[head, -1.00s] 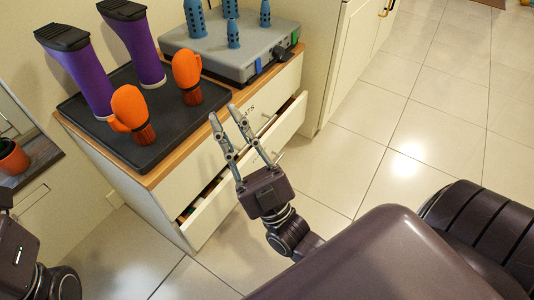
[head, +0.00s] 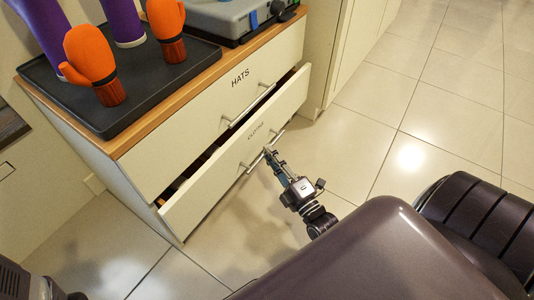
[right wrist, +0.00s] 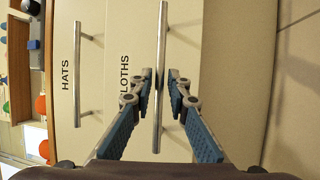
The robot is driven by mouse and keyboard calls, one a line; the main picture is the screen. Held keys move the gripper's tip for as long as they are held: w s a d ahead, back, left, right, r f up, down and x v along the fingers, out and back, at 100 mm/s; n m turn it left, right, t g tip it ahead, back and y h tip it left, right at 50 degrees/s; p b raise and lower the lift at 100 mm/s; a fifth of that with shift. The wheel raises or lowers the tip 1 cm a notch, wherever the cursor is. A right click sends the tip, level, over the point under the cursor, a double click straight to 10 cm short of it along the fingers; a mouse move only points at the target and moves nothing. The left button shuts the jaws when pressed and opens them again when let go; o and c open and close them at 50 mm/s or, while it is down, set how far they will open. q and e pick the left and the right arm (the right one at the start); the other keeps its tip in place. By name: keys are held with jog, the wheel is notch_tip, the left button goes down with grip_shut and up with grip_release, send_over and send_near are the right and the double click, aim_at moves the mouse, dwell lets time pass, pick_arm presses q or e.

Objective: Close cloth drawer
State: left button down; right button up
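The cloths drawer (head: 213,173) is the lower drawer of the white cabinet and stands partly open, its front out past the drawer above. Its metal bar handle (right wrist: 161,45) runs along the drawer front. My right gripper (head: 270,155) is at this handle in the head view. In the right wrist view the right gripper (right wrist: 160,78) has its fingers apart, one on each side of the bar, with small gaps beside it. The fingers look open rather than closed on the bar. Only dark parts of my left arm show; its gripper is out of view.
The hats drawer (head: 225,110) above looks shut. On the cabinet top stand a black tray (head: 105,127) with orange mittens (head: 92,62) and purple boots (head: 123,22), and a grey case (head: 232,18). The tiled floor (head: 335,150) is clear on the right.

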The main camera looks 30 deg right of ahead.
jog(key=shift+w+r, duration=0.2)
jog(key=shift+w, duration=0.8)
jog(key=shift+c, duration=0.5)
grip_shut()
